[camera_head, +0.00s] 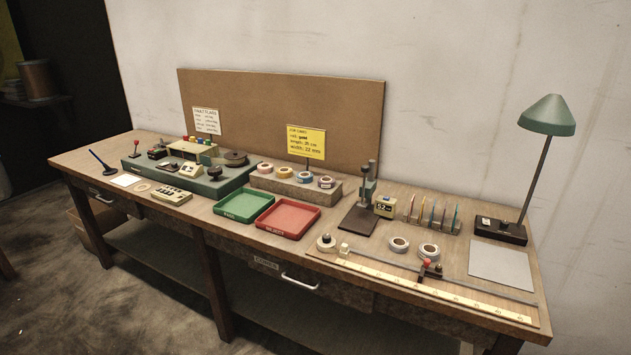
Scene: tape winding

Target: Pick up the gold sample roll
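Several small sample rolls stand in a row on a grey-brown block on the bench. The leftmost roll (265,169) looks pinkish-tan. The roll second from left (284,172) looks yellowish-tan and is the closest to gold in colour, but the picture is too small to be sure. The two on the right, a bluish roll (304,177) and a darker-faced one (326,182), stand beside it. A yellow card (306,142) behind the block seems to read gold, with a length and width. Neither of my grippers shows in the head view.
A green tray (221,210) and a red tray (261,223) lie in front of the block. A press (358,216) stands to its right. Two white rolls (399,241) (430,247) lie near a long ruler (440,288). A green lamp (548,115) stands at far right.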

